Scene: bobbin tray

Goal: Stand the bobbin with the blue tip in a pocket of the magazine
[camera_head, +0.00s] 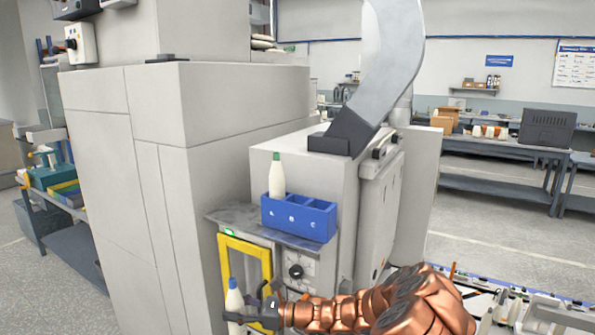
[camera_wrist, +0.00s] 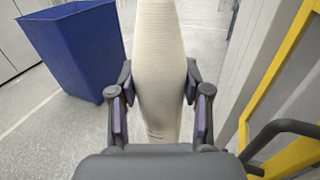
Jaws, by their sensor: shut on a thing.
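The bobbin with the blue tip (camera_head: 234,302) is white and stands about upright at the lower left of the machine in the head view. My gripper (camera_head: 271,311) is shut on this bobbin, and its copper arm reaches in from the right. In the wrist view the white bobbin (camera_wrist: 160,75) stands between the two fingers of my gripper (camera_wrist: 160,110); its tip is out of frame. The blue magazine (camera_head: 318,224) sits on a grey shelf above and to the right of my gripper. A bobbin with a green tip (camera_head: 276,174) stands in its left pocket.
A yellow frame (camera_head: 243,241) is on the machine front beside the held bobbin; it also shows in the wrist view (camera_wrist: 283,75). A blue bin (camera_wrist: 75,45) stands on the floor at left. The shelf (camera_head: 233,217) juts out below the magazine.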

